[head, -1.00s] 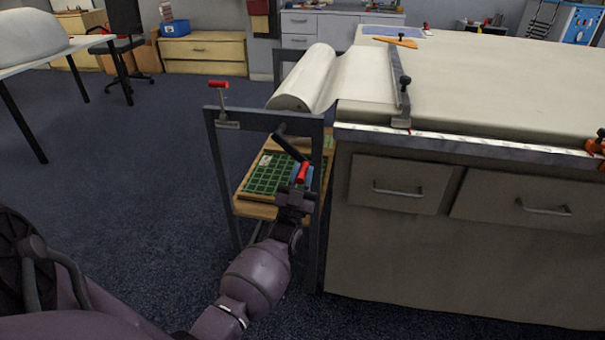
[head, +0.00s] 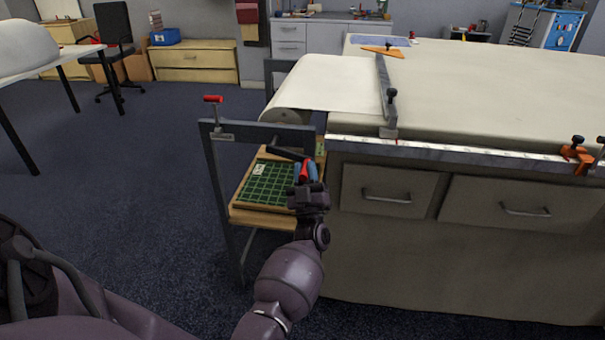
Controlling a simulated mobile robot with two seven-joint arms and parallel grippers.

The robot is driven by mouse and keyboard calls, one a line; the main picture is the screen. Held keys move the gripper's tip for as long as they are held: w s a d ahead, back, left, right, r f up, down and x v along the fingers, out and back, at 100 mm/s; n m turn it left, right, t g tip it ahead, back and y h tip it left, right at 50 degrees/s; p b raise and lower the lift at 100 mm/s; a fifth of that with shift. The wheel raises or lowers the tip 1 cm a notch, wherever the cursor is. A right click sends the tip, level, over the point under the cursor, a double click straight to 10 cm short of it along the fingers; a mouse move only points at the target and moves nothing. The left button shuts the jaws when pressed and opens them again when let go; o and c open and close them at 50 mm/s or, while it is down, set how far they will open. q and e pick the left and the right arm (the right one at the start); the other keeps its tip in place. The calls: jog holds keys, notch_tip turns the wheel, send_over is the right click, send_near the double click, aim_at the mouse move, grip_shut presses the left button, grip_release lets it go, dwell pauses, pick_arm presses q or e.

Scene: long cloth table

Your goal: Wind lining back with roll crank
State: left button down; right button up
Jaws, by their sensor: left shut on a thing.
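The lining roll (head: 280,115) lies in a dark metal stand at the left end of the table. A cream sheet of lining (head: 335,82) runs from the roll up onto the table, under a grey clamp bar (head: 381,85). The crank (head: 287,153) is a dark arm on the stand's front with a red handle. My left gripper (head: 305,175) is shut on the crank's red handle, below and right of the roll's end; its fingers partly hide the handle. My right gripper is not in view.
The stand's frame (head: 215,180) has a red-handled lever (head: 214,100) at its left post. A green gridded mat (head: 268,182) lies on the wooden shelf (head: 262,217) below. Drawers (head: 385,192) front the table. Orange clamp (head: 577,155) sits at right.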

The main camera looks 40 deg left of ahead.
pick_arm(q)
jog(key=shift+d+r, duration=0.1)
jog(key=shift+r, duration=0.4)
jog(key=c, duration=1)
grip_release()
jog(key=shift+f, duration=0.1)
